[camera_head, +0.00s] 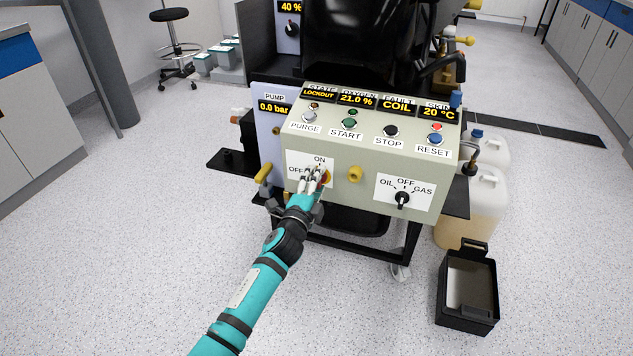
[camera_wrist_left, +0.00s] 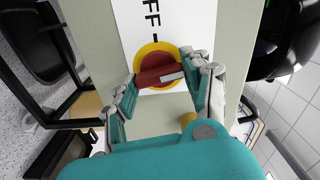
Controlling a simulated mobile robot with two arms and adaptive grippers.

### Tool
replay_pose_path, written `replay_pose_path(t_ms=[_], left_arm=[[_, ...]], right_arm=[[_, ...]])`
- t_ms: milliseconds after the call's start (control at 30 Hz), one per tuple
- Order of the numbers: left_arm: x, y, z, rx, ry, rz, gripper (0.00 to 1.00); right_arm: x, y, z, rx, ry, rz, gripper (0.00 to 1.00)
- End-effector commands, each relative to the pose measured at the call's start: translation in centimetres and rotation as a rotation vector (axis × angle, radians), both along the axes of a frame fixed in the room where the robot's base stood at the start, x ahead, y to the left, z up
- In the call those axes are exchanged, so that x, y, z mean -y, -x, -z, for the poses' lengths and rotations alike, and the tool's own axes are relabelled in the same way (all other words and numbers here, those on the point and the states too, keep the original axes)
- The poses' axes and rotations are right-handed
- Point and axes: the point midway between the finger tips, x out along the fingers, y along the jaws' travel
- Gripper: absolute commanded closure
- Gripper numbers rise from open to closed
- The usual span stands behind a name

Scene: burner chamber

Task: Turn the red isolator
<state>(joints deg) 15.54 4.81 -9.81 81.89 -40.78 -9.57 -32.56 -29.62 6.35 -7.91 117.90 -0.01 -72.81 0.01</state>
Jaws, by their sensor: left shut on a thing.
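The red isolator (camera_wrist_left: 149,60) is a round red knob with a raised red bar on a yellow disc, on a white label on the control box front. In the left wrist view its bar lies across, slightly tilted, nearly square to the dash by OFF. The pale mark on the bar is at the side where ON lies; ON is hidden there. My left gripper (camera_wrist_left: 163,84) is shut on the isolator, with fingers at both ends of the bar. In the head view the gripper (camera_head: 314,177) covers most of the isolator (camera_head: 327,178). My right gripper is out of view.
The control box (camera_head: 352,143) has several buttons on top and displays reading LOCKOUT, 21.0 %, COIL and 20 °C. A yellow knob (camera_head: 355,174) and a black OIL/OFF/GAS selector (camera_head: 402,199) sit right of the isolator. A black bin (camera_head: 467,290) stands on the floor.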

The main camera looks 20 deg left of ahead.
Motion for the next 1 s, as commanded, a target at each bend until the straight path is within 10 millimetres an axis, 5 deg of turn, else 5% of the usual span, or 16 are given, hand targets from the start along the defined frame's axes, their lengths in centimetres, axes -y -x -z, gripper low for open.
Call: replay_pose_path(t_ms=[900, 933, 1000], left_arm=[[0.07, 0.01, 0.12, 0.006, -0.189, 0.001, 0.83], [0.08, 0.01, 0.12, 0.006, -0.189, 0.001, 0.5], [0.07, 0.01, 0.12, 0.006, -0.189, 0.001, 0.41]], right_arm=[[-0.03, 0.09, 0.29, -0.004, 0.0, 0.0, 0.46], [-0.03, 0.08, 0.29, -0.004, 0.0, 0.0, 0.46], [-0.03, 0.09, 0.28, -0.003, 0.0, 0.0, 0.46]])
